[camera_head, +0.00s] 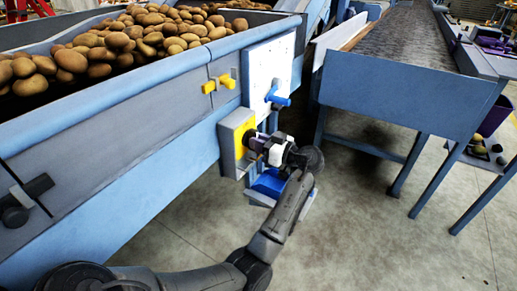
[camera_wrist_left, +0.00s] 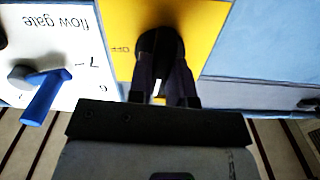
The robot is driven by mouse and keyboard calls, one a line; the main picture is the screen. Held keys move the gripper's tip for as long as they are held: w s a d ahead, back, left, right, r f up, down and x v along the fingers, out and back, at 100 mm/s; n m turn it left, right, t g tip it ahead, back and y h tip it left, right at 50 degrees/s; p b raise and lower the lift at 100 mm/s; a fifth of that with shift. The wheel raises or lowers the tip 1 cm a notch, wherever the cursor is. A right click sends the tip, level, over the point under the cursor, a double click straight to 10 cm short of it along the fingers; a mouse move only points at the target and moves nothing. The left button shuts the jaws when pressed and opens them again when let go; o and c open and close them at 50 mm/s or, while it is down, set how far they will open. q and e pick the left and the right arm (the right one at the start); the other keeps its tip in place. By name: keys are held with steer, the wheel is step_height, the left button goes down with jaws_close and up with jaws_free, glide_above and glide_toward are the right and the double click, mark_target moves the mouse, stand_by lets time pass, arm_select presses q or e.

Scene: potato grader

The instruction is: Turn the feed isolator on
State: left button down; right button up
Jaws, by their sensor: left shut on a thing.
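The feed isolator (camera_head: 240,130) is a grey box with a yellow face on the side of the blue hopper. In the left wrist view its yellow face (camera_wrist_left: 205,22) carries a round black knob (camera_wrist_left: 158,36), with an upside-down "OFF" mark to the left of it. My left gripper (camera_head: 252,142) reaches the box from the right. In the left wrist view, the fingers of my left gripper (camera_wrist_left: 164,72) are shut on the black knob and partly hide it. The knob's exact pointing direction is hard to tell. My right gripper is not in view.
A white "flow gate" panel (camera_wrist_left: 58,45) with a blue lever (camera_wrist_left: 44,96) sits beside the isolator; the lever also shows in the head view (camera_head: 277,97). A yellow handle (camera_head: 220,84) is nearby. Potatoes (camera_head: 130,35) fill the hopper. A conveyor (camera_head: 400,85) stands right.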

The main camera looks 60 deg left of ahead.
arm_select(q)
steer(key=shift+n+b, duration=0.45)
steer(key=shift+n, duration=0.15)
steer(key=c, duration=1)
jaws_free()
steer(key=shift+c, duration=0.2)
steer(key=p+v, duration=0.5)
steer(key=v, duration=0.9)
